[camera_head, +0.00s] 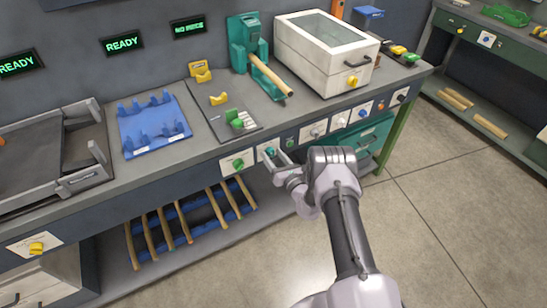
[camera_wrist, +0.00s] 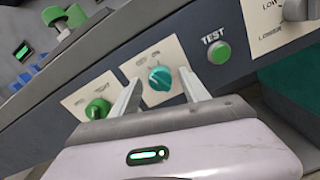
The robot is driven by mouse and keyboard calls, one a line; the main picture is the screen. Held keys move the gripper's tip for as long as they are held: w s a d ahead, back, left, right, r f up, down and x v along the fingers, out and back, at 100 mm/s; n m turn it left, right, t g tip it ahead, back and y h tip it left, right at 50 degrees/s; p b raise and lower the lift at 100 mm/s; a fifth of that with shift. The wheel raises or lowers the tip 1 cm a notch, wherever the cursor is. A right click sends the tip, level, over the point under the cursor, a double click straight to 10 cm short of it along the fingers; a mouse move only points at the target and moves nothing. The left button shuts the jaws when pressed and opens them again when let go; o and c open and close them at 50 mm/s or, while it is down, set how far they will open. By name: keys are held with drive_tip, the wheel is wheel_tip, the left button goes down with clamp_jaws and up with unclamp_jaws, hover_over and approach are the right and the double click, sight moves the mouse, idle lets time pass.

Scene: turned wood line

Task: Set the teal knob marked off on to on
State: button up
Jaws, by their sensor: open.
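The teal knob (camera_wrist: 160,77) sits on a pale plate on the bench's dark front panel. The plate's small lettering around it is too blurred to read surely. In the head view the teal knob (camera_head: 270,152) shows just beyond my gripper (camera_head: 278,160). In the wrist view my gripper (camera_wrist: 160,98) is open and empty, with one finger on each side of the knob's lower part in the picture. I cannot tell whether the fingers touch the knob.
A green knob (camera_wrist: 97,108) is on the plate to the left. A green TEST button (camera_wrist: 219,52) is to the right. Other knobs, such as a blue one (camera_head: 340,121), line the panel. A white lidded box (camera_head: 325,55) stands on the bench above. Open floor (camera_head: 450,200) lies right.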

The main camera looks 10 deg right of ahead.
clamp_jaws()
drive_tip(key=shift+f+m, duration=0.1)
drive_tip(key=shift+m, duration=0.2)
drive_tip(key=m+b, duration=0.2)
drive_tip(key=m, duration=0.1)
drive_tip(key=shift+m, duration=0.3)
drive_tip(key=shift+m+b, duration=0.95)
drive_tip(key=shift+m, duration=1.35)
unclamp_jaws()
